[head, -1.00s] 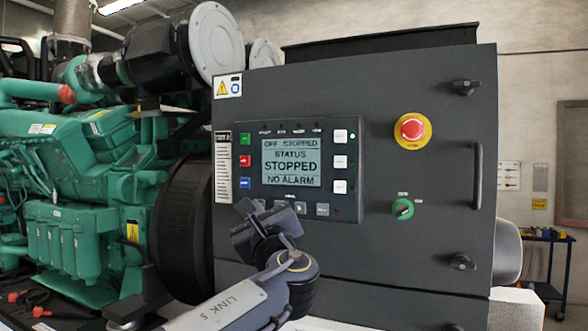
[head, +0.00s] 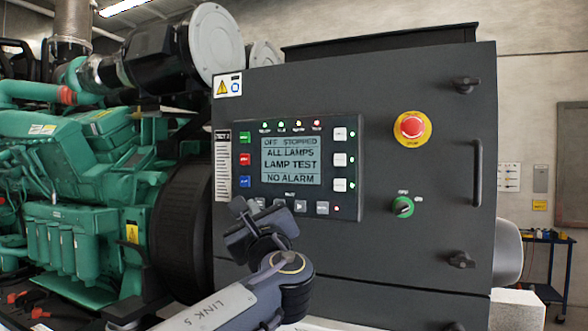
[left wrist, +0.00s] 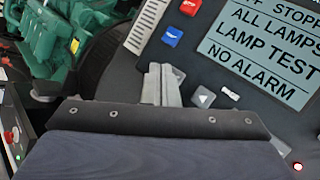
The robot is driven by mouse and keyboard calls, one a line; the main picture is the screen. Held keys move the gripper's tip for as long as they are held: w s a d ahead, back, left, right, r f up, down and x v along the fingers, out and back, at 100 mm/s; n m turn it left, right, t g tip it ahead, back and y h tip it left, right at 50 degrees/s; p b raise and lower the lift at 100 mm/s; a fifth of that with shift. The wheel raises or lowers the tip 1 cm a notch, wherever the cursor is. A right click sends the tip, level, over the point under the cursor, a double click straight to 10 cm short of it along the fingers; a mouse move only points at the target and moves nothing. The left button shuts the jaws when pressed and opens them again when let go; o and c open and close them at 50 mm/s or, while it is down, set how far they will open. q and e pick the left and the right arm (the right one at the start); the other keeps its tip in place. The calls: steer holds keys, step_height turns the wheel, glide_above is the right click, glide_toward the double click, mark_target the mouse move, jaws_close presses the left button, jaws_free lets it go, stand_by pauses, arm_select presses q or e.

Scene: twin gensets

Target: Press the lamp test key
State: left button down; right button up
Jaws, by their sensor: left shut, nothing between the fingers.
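The control panel (head: 347,205) is on the dark cabinet's front. Its screen (head: 291,161) reads "OFF STOPPED", "ALL LAMPS", "LAMP TEST", "NO ALARM"; the same text shows in the left wrist view (left wrist: 262,45). Several indicator lamps along the panel top (head: 290,125) and right side are lit. My left gripper (head: 243,207) is at the panel's lower left, in front of the bottom key row. In the left wrist view its shut fingers (left wrist: 161,82) reach the panel beside the up-arrow key (left wrist: 203,97). The key under the fingertips is hidden. My right gripper is not seen.
A red emergency stop (head: 412,129) on a yellow plate and a green selector switch (head: 402,207) are right of the panel. The green engine (head: 70,180) fills the left. A blue cart (head: 548,262) stands at the far right.

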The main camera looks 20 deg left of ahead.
arm_select(q)
steer(key=s+b, duration=0.2)
steer(key=s, duration=0.4)
steer(key=shift+a, duration=0.4)
stand_by(0.4)
steer(key=s+a+f+n+g+h, duration=0.2)
steer(key=s+a+f+n+g, duration=0.1)
steer(key=f, duration=0.6)
steer(key=s+a+f+n+g+h, duration=0.2)
steer(key=a+f+n+h, duration=0.1)
steer(key=f, duration=0.6)
steer(key=s+a+f+n+g+h, duration=0.2)
steer(key=s+a+f+n+g, duration=0.15)
steer(key=f, duration=0.65)
steer(key=s+d+f+n+g+h, duration=0.3)
steer(key=s+d+f+n+h, duration=0.6)
steer(key=s+d+f+n, duration=0.4)
steer(key=s+f+n, duration=0.2)
steer(key=s+f, duration=0.1)
steer(key=s, duration=0.1)
steer(key=shift+d+f+n, duration=0.25)
steer(key=shift+f+n, duration=0.1)
steer(key=shift+f, duration=0.05)
